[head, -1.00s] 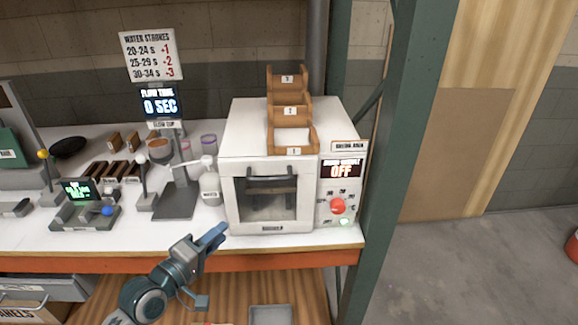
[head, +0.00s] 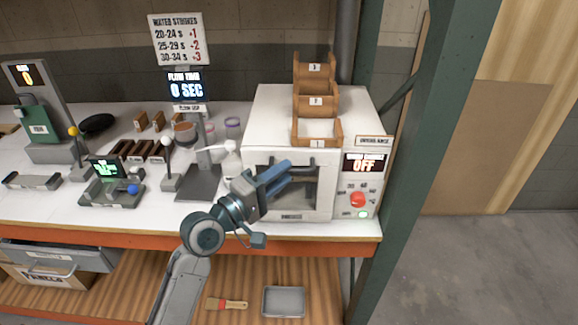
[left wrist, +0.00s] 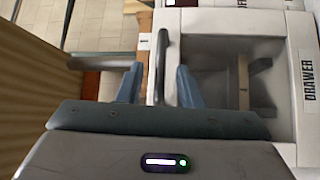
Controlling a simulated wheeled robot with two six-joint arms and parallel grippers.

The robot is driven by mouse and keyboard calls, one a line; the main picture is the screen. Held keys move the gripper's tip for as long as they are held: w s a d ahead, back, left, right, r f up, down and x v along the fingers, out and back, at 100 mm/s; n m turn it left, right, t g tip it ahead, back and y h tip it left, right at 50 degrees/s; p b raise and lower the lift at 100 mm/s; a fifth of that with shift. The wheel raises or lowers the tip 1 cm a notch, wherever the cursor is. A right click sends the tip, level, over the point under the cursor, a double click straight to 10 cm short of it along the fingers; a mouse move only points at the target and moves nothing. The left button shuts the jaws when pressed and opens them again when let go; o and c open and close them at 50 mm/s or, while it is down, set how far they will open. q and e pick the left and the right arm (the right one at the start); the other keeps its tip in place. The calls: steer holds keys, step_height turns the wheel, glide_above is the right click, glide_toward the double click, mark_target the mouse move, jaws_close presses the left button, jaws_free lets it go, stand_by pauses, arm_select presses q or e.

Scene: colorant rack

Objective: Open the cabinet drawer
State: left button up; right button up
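The white cabinet (head: 280,110) stands at the right end of the table. Its front panel (head: 284,214) has a grey window and looks flush with the body. In the left wrist view this panel (left wrist: 290,50) appears sideways, with a label reading DRAWER. My left gripper (head: 279,176) is in front of the panel, covering part of it and of its handle. In the left wrist view my left gripper (left wrist: 159,86) is open, with one finger on each side of the dark bar handle (left wrist: 161,60). Gaps show between bar and fingers. My right gripper is out of view.
Brown stepped bins (head: 315,100) sit on the cabinet. A control panel with a red knob (head: 358,199) is at its right, near the green post (head: 430,130). A bottle and stand (head: 200,180) are to the left. Below are a brush (head: 228,304) and tray (head: 284,301).

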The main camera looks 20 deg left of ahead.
arm_select(q)
steer(key=shift+x, duration=1.4)
jaws_close()
